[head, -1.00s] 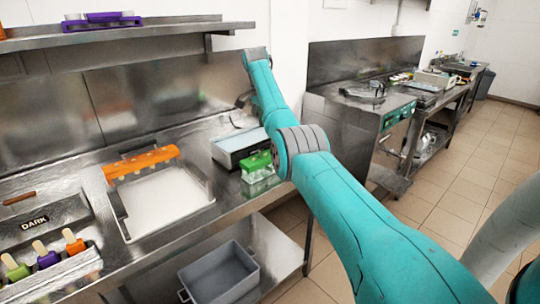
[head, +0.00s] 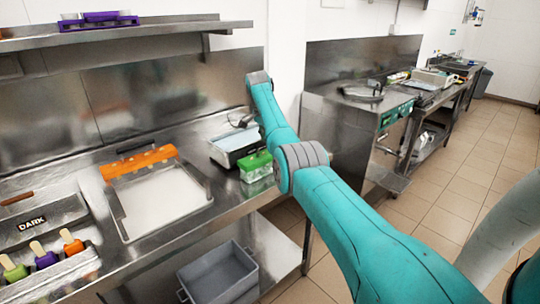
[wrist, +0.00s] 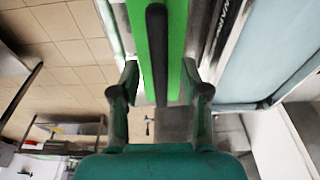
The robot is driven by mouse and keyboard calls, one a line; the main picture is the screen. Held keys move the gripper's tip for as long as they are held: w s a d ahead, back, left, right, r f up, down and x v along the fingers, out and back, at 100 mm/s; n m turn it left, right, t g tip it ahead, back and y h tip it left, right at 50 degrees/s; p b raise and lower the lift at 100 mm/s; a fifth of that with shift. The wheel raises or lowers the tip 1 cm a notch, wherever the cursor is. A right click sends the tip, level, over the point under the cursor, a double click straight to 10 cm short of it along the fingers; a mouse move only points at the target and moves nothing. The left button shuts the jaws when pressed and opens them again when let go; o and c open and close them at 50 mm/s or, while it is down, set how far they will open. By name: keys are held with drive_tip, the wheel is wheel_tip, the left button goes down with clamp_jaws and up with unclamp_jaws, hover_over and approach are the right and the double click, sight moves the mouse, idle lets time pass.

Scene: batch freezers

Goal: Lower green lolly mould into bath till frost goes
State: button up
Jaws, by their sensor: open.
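The green lolly mould (head: 256,166) stands on the steel counter, beside the grey pale-topped box. In the wrist view its green top (wrist: 176,40) with a dark bar along it fills the upper middle. My gripper (wrist: 160,78) is open, with one finger on each side of the mould's line; I cannot tell whether they touch it. In the head view my arm hides the gripper. The bath (head: 206,204) is a square recess in the counter with a white, level filling. An orange mould (head: 138,163) lies along its back edge.
The grey box (head: 232,146) stands close against the green mould. A topping tray (head: 60,272) with coloured lollies sits at front left. A grey bin (head: 222,276) is on the lower shelf. A purple mould (head: 98,20) is on the wall shelf.

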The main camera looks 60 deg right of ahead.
clamp_jaws()
drive_tip(key=shift+r, duration=0.1)
wheel_tip(320, 180, up, 14)
drive_tip(key=shift+f, duration=0.25)
idle(1.3)
